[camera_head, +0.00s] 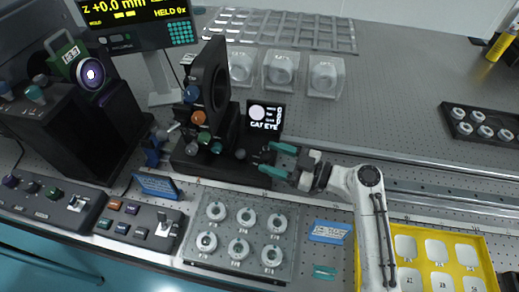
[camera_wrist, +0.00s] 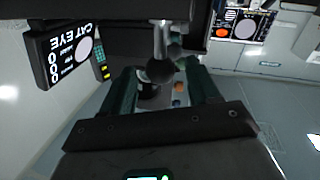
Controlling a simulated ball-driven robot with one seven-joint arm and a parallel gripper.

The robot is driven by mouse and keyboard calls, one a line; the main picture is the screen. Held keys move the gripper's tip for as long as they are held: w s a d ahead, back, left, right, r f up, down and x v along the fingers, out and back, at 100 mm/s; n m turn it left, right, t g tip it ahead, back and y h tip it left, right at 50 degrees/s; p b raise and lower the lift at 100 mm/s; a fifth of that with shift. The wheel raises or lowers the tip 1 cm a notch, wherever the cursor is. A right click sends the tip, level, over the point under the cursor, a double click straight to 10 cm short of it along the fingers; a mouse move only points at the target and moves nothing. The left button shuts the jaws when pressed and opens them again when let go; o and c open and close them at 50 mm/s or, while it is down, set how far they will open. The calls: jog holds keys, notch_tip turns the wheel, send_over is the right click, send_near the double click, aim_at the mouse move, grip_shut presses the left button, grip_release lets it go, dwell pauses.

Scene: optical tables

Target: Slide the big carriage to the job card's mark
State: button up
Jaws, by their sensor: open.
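The big carriage (camera_head: 208,85) looks to be the tall black upright with a large round opening and coloured knobs, left of centre in the head view. My gripper (camera_head: 268,159) is to its right, with teal fingers open and pointing toward it. In the wrist view a black ball knob (camera_wrist: 160,71) on a metal stem shows between or just beyond the open fingers (camera_wrist: 162,88). I cannot tell whether they touch it.
A CAT EYE display (camera_head: 264,117) stands behind my gripper. A long metal rail (camera_head: 430,180) runs rightward. A tray of numbered round parts (camera_head: 205,262) and a yellow tray (camera_head: 481,246) lie in front. Clear boxed parts (camera_head: 282,69) stand behind.

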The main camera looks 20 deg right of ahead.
aim_at(259, 154)
jog(key=shift+p+x, duration=0.45)
jog(key=shift+x, duration=1.65)
grip_shut()
